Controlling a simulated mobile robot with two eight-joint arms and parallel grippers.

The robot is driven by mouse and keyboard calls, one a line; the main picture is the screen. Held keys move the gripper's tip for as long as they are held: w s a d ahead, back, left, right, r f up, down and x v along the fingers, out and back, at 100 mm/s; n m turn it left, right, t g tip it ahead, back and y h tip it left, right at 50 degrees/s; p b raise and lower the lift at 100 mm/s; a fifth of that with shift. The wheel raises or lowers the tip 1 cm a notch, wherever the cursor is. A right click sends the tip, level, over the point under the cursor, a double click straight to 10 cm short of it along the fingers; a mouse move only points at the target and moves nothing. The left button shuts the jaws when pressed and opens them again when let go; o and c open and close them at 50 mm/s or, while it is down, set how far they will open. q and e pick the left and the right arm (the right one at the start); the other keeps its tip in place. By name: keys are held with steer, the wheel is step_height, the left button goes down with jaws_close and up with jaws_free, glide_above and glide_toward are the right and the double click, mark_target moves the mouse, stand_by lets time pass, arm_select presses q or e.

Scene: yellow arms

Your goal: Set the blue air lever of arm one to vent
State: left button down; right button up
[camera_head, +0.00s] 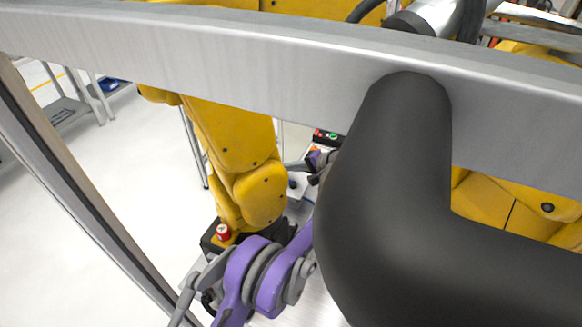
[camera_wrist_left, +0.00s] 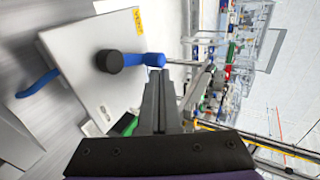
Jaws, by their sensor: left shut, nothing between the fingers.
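The blue air lever (camera_wrist_left: 152,59) shows in the left wrist view on a pale panel (camera_wrist_left: 75,50). Its blue handle points right from a round black hub (camera_wrist_left: 110,61). My left gripper (camera_wrist_left: 168,84) is shut and empty, with its fingertips just below the handle's free end; I cannot tell whether they touch it. A yellow label (camera_wrist_left: 139,21) sits at the panel's upper edge, its text too small to read surely. In the head view, my purple and grey left arm comes in from below, and the lever cannot be made out. My right gripper is not in view.
A blue hose (camera_wrist_left: 38,83) leaves the panel's left side. A grey beam (camera_head: 220,55) and a large black bent shape (camera_head: 385,190) block much of the head view. A yellow robot arm (camera_head: 235,150) stands behind my left arm. Open floor (camera_head: 120,170) lies left.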

arm_select(q)
steer(key=shift+s, duration=0.15)
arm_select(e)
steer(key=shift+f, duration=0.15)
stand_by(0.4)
arm_select(q)
steer(key=shift+s+d+b, duration=0.2)
steer(key=shift+s+b, duration=0.1)
steer(key=shift+s, duration=0.4)
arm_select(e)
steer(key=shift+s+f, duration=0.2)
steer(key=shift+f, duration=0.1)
arm_select(q)
steer(key=v, duration=1.1)
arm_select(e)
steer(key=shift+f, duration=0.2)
arm_select(q)
steer(key=shift+a+f, duration=0.1)
steer(key=shift+f, duration=0.05)
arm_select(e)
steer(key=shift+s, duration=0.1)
